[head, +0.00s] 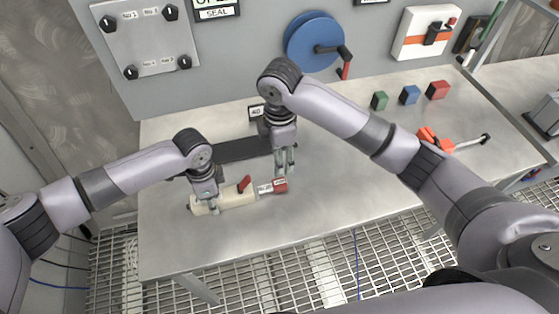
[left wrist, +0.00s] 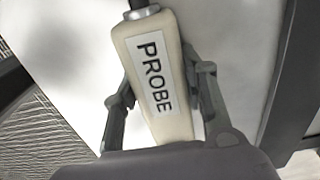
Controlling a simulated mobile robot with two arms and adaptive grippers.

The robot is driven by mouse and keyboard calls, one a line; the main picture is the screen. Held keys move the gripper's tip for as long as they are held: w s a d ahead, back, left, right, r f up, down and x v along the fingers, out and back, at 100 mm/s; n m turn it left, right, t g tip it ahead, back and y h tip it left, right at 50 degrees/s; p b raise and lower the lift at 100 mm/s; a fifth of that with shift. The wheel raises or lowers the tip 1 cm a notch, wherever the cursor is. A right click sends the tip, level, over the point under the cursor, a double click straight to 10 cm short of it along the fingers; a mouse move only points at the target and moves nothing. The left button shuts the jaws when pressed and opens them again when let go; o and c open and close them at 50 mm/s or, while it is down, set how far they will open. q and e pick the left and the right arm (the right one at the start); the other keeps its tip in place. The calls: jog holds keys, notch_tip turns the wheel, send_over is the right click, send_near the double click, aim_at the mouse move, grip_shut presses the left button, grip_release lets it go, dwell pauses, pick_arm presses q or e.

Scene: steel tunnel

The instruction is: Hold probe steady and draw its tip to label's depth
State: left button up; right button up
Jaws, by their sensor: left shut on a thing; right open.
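The probe (head: 237,197) is a cream-coloured body lying low over the table, with a red lever on top. A white-labelled, red-ended part (head: 279,186) is at its right end. In the left wrist view the probe (left wrist: 160,95) shows its PROBE label between the fingers. My left gripper (head: 214,206) is shut on the cream body. My right gripper (head: 285,170) is open, just above the red end; whether it touches is unclear. A small depth label (head: 256,111) stands behind, partly hidden by my right arm; its text is hard to read.
A dark strip (head: 238,150) lies behind the probe. Green (head: 380,101), blue (head: 410,95) and red (head: 438,90) blocks stand at the back right. An orange tool (head: 436,141) lies on the right. The steel table's (head: 340,200) front middle is clear.

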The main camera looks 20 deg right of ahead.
pick_arm(q)
jog(key=o, duration=1.4)
